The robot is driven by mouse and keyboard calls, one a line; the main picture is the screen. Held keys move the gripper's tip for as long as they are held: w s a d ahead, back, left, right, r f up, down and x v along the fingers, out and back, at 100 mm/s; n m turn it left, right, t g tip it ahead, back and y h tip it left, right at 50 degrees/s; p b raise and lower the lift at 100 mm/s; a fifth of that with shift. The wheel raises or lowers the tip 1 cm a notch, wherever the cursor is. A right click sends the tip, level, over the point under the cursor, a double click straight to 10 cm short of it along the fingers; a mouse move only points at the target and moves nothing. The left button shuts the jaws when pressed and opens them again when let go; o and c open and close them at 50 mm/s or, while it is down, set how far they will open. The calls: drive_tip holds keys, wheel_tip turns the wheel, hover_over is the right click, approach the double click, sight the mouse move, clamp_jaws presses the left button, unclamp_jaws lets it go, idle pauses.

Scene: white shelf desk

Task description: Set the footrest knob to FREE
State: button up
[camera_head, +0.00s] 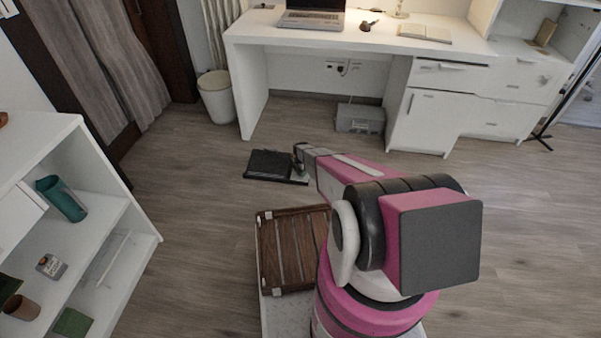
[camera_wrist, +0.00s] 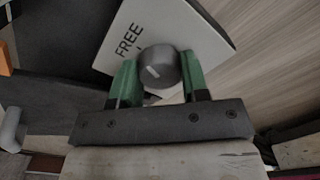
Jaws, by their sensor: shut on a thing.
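The footrest (camera_head: 270,166) is a low black pad on the floor ahead of my arm. A light plate (camera_wrist: 205,30) with the printed word FREE (camera_wrist: 128,39) is at its right end. A round dark grey knob (camera_wrist: 158,66) with a short white pointer line stands on the plate. The line slants toward the upper left, roughly toward FREE. My gripper (camera_wrist: 156,76) has its green fingers closed on either side of the knob. Part of another mark shows below the knob; the rest is hidden by my gripper. In the head view my gripper (camera_head: 299,163) reaches the footrest's right end.
A white desk (camera_head: 350,45) with a laptop stands behind, with a grey box (camera_head: 360,119) under it. A white bin (camera_head: 217,97) is at the back left. A white shelf (camera_head: 140,235) is at the left. A slatted wooden crate (camera_head: 290,250) is beside my arm. Floor at right is clear.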

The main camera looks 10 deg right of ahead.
drive_tip(key=shift+n, duration=1.9)
drive_tip(key=o, duration=0.9)
drive_tip(key=shift+o, duration=0.2)
drive_tip(key=shift+r, duration=0.1)
wheel_tip(320, 180, up, 11)
drive_tip(key=shift+f, duration=0.2)
